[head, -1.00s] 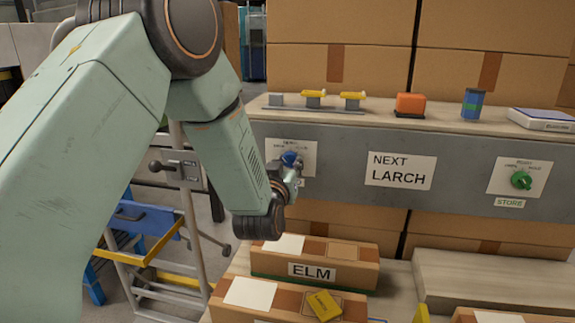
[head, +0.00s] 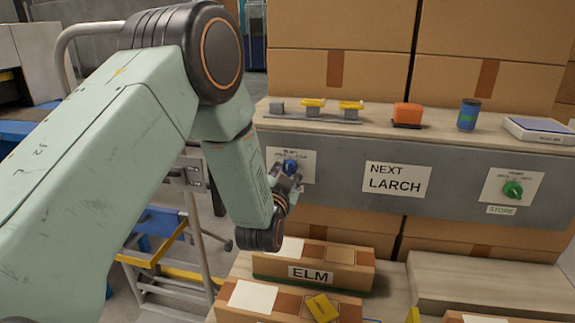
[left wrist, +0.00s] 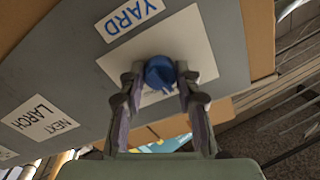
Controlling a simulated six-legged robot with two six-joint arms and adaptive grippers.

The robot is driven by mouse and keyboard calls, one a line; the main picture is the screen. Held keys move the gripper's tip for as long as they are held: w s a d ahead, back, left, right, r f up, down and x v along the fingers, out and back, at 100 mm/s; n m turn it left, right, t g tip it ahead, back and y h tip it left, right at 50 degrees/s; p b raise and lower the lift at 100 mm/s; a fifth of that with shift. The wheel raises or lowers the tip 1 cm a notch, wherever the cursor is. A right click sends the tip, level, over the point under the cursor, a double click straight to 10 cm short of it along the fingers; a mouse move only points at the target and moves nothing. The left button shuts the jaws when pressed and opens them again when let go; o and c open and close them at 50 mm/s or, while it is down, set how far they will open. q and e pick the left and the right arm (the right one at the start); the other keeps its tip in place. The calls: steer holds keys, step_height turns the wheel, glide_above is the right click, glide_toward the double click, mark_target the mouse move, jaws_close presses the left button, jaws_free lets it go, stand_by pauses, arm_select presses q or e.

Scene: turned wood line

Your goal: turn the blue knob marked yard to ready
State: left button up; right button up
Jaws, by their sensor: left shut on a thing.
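The blue knob (head: 290,168) sits on a white label plate on the grey panel, left of the NEXT LARCH sign. In the left wrist view the knob (left wrist: 160,73) is between my fingertips, and a YARD label (left wrist: 129,18) is beside its plate. My left gripper (head: 288,178) reaches the knob from below; it also shows in the left wrist view (left wrist: 160,80), shut on the knob. The position words on the plate are too small to read, and I cannot tell where the knob points. My right gripper is not in view.
A green knob (head: 512,189) marked STORE is at the panel's right. The shelf above holds yellow-topped parts (head: 312,104), an orange block (head: 407,114) and a blue-green can (head: 468,114). A box marked ELM (head: 345,268) lies below the panel.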

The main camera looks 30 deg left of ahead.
arm_select(q)
steer(key=shift+m+p, duration=0.65)
steer(key=shift+m, duration=0.45)
steer(key=o, duration=1.2)
steer(key=shift+c, duration=0.2)
steer(key=v, duration=1.2)
steer(key=shift+s, duration=0.15)
